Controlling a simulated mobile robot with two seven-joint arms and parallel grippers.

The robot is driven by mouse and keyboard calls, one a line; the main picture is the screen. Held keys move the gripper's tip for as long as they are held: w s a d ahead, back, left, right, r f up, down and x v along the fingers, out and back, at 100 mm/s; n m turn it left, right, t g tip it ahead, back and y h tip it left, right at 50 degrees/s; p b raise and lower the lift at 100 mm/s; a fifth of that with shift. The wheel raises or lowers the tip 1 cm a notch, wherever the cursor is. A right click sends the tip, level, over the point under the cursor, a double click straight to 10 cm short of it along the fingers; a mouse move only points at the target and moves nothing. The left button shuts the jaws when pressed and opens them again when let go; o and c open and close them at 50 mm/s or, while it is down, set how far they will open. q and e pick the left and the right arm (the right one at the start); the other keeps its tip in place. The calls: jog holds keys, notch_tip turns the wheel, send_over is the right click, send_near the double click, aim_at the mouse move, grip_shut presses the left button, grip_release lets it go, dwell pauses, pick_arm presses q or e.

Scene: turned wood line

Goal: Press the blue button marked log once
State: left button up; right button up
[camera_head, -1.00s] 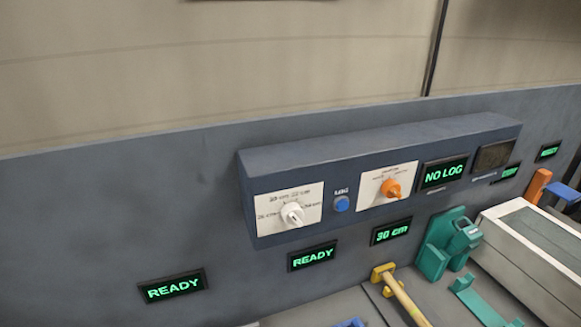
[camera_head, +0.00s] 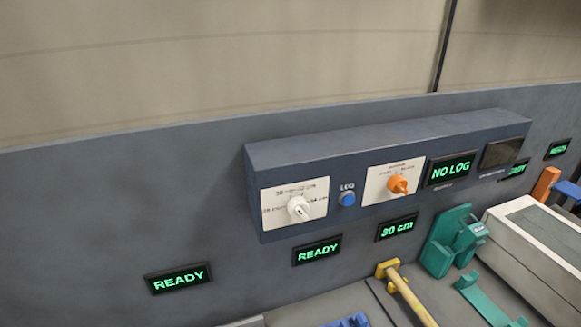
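The blue button (camera_head: 347,199) sits on the front face of a dark blue-grey control box (camera_head: 265,158) on the wall panel. A small label that reads LOG is just above it. The button is between a white knob (camera_head: 298,208) on a white plate and an orange knob (camera_head: 397,184) on another white plate. Nothing touches or covers the button. A display (camera_head: 451,169) on the box reads NO LOG. Neither of my grippers shows in the head view.
Below the box, displays read READY (camera_head: 317,251), READY (camera_head: 178,279) and 30 cm (camera_head: 397,228). A green holder (camera_head: 450,243), a yellow-handled tool (camera_head: 410,298) and a light-coloured box (camera_head: 545,240) stand at the lower right. The space before the button looks clear.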

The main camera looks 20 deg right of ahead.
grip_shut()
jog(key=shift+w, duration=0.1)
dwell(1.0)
